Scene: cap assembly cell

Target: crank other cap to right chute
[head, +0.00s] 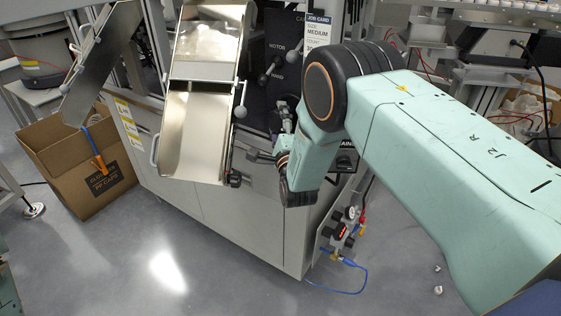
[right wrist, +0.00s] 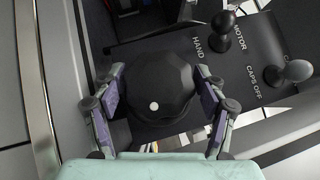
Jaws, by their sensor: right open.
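My right gripper (head: 268,157) reaches down to the front of the machine. In the right wrist view it (right wrist: 158,74) is open, with one finger on each side of a black faceted round knob (right wrist: 155,90) that has a white dot. Whether a finger touches the knob I cannot tell. A black lever (right wrist: 222,22) stands at the HAND/MOTOR marks, and a grey-knobbed lever (right wrist: 297,70) stands by CAPS OFF. A steel chute (head: 199,135) slopes down left of the gripper in the head view. I cannot make out a separate cap. My left gripper is not in view.
Another steel chute (head: 104,58) slopes toward a cardboard box (head: 70,160) at the left. A JOB CARD reading MEDIUM (head: 318,28) hangs behind my right arm. Hoses and fittings (head: 343,232) sit low on the machine's side. The floor in front is mostly clear.

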